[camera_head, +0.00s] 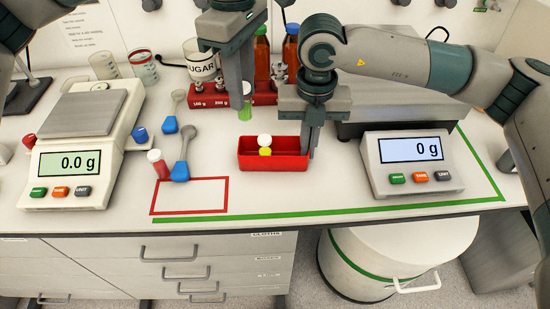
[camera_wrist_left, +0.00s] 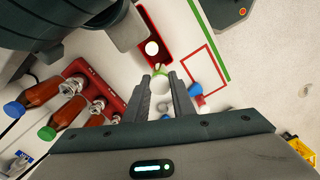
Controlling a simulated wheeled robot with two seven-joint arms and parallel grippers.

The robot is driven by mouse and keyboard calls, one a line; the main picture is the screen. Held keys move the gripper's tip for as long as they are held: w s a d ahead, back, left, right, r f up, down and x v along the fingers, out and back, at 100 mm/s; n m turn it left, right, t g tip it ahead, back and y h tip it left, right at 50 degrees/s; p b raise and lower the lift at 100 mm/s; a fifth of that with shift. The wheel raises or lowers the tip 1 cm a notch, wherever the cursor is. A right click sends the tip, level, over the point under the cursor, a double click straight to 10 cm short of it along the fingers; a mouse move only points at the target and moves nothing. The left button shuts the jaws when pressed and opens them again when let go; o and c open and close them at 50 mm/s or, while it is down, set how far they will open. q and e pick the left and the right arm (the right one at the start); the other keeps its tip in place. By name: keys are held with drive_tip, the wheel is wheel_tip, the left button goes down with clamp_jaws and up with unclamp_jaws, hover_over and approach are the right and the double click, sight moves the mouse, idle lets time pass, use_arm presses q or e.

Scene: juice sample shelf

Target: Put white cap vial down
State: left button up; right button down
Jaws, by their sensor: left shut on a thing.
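My left gripper (camera_head: 241,92) points down behind the red tray, shut on a white-capped vial (camera_head: 245,112) with green contents. In the left wrist view, the vial's white top (camera_wrist_left: 160,85) shows between the fingers of my left gripper (camera_wrist_left: 161,79). I cannot tell whether its base touches the table. Another white-topped item (camera_head: 264,140), with yellow below, is in the red tray (camera_head: 272,163). My right gripper (camera_head: 309,150) points down at the tray's right end; its finger gap is not clear.
A red weight rack (camera_head: 205,99) and bottles (camera_head: 262,58) stand behind. Scales (camera_head: 68,160) (camera_head: 413,163) flank the tray. The red-outlined rectangle (camera_head: 190,211) is mostly clear.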

sight(244, 115)
use_arm(q)
drive_tip(key=shift+f, duration=3.15)
drive_tip(key=shift+f, duration=0.1)
drive_tip(key=shift+f, duration=1.8)
drive_tip(key=shift+f, duration=0.55)
drive_tip(key=o, duration=1)
drive_tip(key=shift+r, duration=0.1)
